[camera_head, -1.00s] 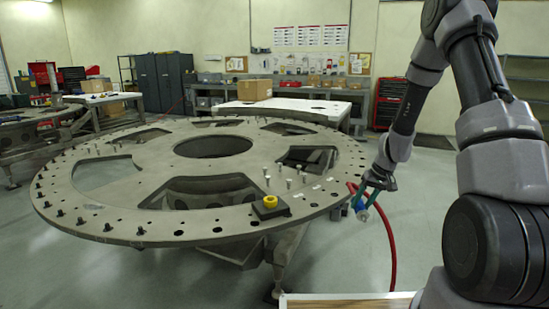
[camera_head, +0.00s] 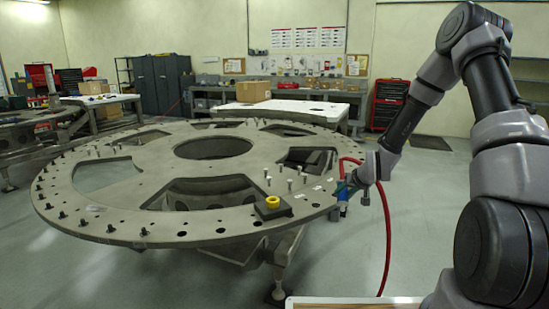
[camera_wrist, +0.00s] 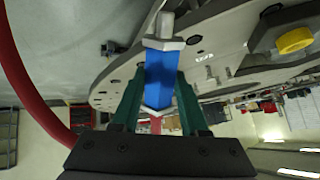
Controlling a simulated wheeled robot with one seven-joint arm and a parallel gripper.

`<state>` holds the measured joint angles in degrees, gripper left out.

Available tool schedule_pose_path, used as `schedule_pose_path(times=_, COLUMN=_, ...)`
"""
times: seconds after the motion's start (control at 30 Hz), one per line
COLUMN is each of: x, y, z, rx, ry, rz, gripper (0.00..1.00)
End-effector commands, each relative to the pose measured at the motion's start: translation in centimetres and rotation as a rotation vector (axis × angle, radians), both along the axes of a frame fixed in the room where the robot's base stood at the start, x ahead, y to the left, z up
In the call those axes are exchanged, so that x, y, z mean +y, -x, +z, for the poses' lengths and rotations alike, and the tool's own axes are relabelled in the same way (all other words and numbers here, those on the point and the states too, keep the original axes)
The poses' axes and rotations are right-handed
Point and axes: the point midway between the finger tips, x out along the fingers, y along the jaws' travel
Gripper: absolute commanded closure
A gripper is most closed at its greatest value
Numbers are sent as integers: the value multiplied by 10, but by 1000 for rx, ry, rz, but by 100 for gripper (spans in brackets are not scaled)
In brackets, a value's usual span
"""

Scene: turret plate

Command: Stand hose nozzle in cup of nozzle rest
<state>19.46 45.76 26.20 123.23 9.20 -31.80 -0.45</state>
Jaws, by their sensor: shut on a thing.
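The hose nozzle (camera_wrist: 160,75) has a blue body with metal ends. My gripper (camera_head: 345,190) is shut on it at the right edge of the turret plate. In the wrist view the green fingers of my gripper (camera_wrist: 158,95) press on both sides of the blue body. The nozzle also shows small and blue in the head view (camera_head: 343,196). The nozzle rest (camera_head: 273,210) is a dark block with a yellow cup (camera_head: 272,202) on the plate's near right rim, left of my gripper. In the wrist view the yellow cup (camera_wrist: 295,40) is at the upper right, apart from the nozzle.
The round grey turret plate (camera_head: 110,225) has large openings and several upright bolts (camera_head: 290,184) behind the rest. A red hose (camera_head: 388,240) loops from my gripper down to the floor. A wooden-edged surface (camera_head: 350,301) is at the bottom.

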Motion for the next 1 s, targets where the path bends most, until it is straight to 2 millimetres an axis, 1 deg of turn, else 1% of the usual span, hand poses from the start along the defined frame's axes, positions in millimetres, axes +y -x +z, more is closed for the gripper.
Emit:
schedule_pose_path(times=0.03, x=10, y=-3, z=3, rx=-33, ry=7, rz=4, gripper=100)
schedule_pose_path(times=0.17, x=33, y=-14, z=12, rx=-144, ry=20, rz=-9, gripper=100)
schedule_pose_path(times=0.27, x=56, y=-23, z=22, rx=-250, ry=32, rz=-17, gripper=100)
schedule_pose_path(times=0.33, x=77, y=-29, z=33, rx=-337, ry=42, rz=-16, gripper=100)
schedule_pose_path(times=0.37, x=88, y=-30, z=38, rx=-378, ry=45, rz=-12, gripper=100)
schedule_pose_path(times=0.47, x=134, y=-33, z=61, rx=-532, ry=54, rz=19, gripper=100)
schedule_pose_path(times=0.5, x=153, y=-32, z=72, rx=-591, ry=53, rz=38, gripper=100)
schedule_pose_path(times=0.57, x=178, y=-28, z=88, rx=-665, ry=47, rz=74, gripper=100)
schedule_pose_path(times=0.6, x=194, y=-24, z=97, rx=-705, ry=40, rz=100, gripper=100)
schedule_pose_path(times=0.7, x=225, y=-12, z=115, rx=-780, ry=19, rz=159, gripper=100)
schedule_pose_path(times=0.83, x=250, y=1, z=129, rx=-833, ry=-5, rz=216, gripper=100)
schedule_pose_path(times=0.9, x=257, y=5, z=133, rx=-848, ry=-12, rz=232, gripper=100)
schedule_pose_path(times=1.0, x=260, y=7, z=132, rx=-853, ry=-16, rz=240, gripper=100)
